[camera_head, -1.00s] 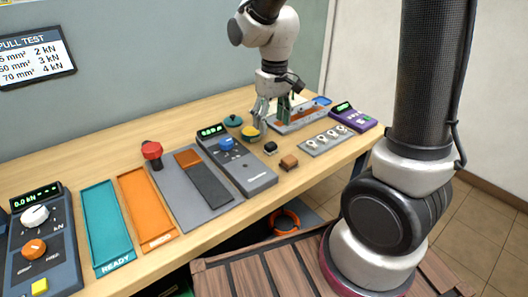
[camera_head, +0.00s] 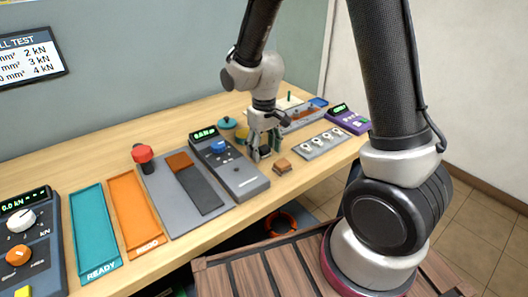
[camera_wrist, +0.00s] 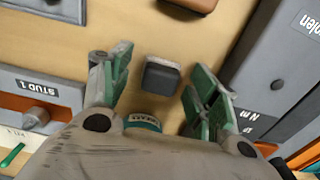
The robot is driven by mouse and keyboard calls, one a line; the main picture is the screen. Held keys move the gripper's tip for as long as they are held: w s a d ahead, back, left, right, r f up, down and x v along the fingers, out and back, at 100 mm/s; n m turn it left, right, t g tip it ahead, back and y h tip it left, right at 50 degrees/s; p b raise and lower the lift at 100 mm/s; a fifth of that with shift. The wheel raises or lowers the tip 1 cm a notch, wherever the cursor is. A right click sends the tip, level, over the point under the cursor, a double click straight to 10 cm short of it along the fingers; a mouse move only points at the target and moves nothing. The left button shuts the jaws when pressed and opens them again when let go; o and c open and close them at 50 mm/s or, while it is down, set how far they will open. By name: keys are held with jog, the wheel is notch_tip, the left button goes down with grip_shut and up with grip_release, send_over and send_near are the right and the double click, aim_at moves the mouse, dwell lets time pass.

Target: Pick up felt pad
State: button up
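A small dark grey block with a lighter top, which looks like the felt pad (camera_wrist: 162,75), lies on the wooden bench. In the wrist view it sits between the tips of my gripper (camera_wrist: 155,88), with gaps on both sides. My gripper is open, and its green-padded fingers are apart from the block. In the head view my gripper (camera_head: 263,150) is low over the bench and largely hides the block. A brown block (camera_head: 283,166) lies just in front and also shows at the top edge of the wrist view (camera_wrist: 190,3).
A grey tester (camera_head: 235,170) with a blue knob stands close on the left. A tray of several white-and-grey parts (camera_head: 322,143) and a purple device (camera_head: 348,122) are on the right. A grey fixture marked STUD 1 (camera_wrist: 40,88) is near one finger.

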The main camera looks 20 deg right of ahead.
aim_at(264, 147)
jog(key=c, duration=0.8)
jog(key=shift+c, duration=0.2)
notch_tip(264, 147, up, 10)
jog(key=shift+o, duration=0.5)
jog(key=shift+c, duration=1.1)
